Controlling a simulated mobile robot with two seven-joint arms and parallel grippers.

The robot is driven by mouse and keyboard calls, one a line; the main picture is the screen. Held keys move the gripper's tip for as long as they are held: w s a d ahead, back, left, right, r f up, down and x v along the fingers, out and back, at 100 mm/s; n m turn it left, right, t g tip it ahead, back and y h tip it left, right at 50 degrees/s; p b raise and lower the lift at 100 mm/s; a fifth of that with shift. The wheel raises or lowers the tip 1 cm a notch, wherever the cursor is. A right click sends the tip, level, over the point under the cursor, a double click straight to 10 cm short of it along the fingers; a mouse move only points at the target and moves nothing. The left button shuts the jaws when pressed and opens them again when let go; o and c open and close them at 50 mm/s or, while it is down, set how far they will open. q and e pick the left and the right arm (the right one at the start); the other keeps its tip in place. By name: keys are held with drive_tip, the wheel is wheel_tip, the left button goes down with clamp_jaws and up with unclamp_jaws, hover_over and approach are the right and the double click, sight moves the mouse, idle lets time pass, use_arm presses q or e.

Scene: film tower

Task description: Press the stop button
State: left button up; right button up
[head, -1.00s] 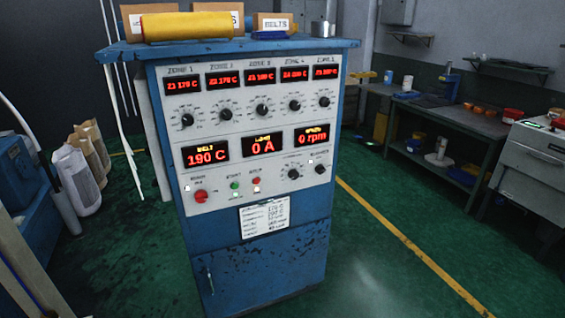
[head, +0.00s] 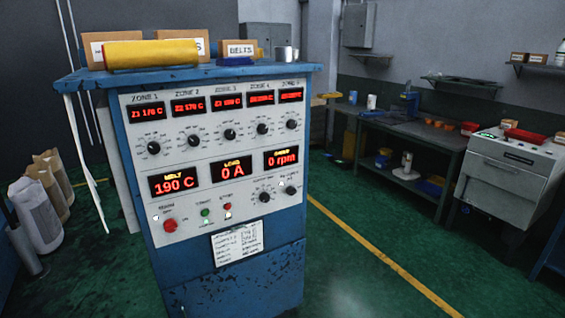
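A blue control cabinet (head: 180,262) with a grey front panel stands in the middle of the head view. Low on the panel, a small red button (head: 227,206) sits under a label that seems to read stop. A green button (head: 205,212) is just to its left. A larger red knob (head: 170,226) is at the panel's lower left. The displays read 190 C melt (head: 173,183), 0 A load (head: 232,172) and 0 rpm (head: 282,158). Neither of my grippers is in view.
Cardboard boxes (head: 240,47) and a yellow roll (head: 150,54) lie on top of the cabinet. Sacks (head: 42,212) stand at the left. A workbench (head: 425,140) and a grey machine (head: 508,172) are at the right. Green floor with a yellow line (head: 375,250) is clear between.

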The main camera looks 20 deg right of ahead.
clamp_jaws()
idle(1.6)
